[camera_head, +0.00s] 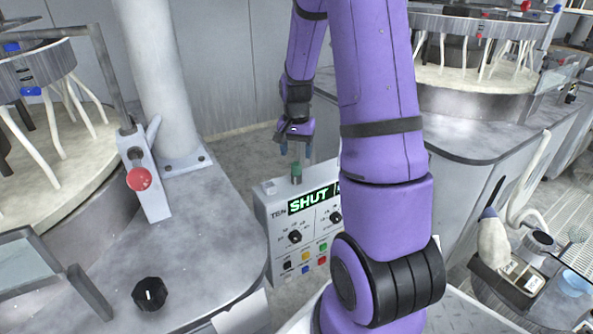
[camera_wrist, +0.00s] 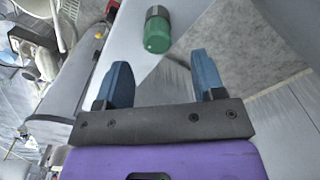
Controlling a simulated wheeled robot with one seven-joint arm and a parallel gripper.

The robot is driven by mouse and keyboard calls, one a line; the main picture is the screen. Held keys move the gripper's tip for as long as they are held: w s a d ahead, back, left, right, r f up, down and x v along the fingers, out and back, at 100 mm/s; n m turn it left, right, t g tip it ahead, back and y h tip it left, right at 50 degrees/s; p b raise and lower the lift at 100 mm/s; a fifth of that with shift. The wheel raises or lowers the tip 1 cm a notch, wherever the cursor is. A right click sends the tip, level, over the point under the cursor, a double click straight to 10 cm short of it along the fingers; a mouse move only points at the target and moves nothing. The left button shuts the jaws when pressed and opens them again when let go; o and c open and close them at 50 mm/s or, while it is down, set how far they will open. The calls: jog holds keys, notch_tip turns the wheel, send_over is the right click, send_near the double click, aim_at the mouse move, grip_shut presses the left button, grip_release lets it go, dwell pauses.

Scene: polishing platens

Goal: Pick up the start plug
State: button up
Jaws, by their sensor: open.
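The start plug looks to be the small green cylinder with a dark end (camera_head: 296,172) standing on top of the control box. In the wrist view the green plug (camera_wrist: 157,32) lies beyond the fingertips, roughly between the lines of the two fingers. My gripper (camera_head: 295,146) hangs above the plug in the head view, pointing down. Its two blue fingers (camera_wrist: 163,72) are apart with nothing between them. A gap shows between the fingertips and the plug.
The control box (camera_head: 265,205) carries a green "SHUT" display (camera_head: 313,199), dials and several coloured buttons. A grey platen bench with a red knob (camera_head: 139,179) and black knob (camera_head: 149,293) stands left. Another bench (camera_head: 470,140) stands right. A cluttered tray (camera_head: 500,285) sits lower right.

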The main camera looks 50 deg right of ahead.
aim_at(296, 164)
jog(key=shift+s+a+f, duration=0.15)
jog(key=shift+f, duration=1.25)
jog(key=shift+s+a+f, duration=0.15)
jog(key=shift+f, duration=1.25)
jog(key=shift+c, duration=0.4)
jog(key=c, duration=0.9)
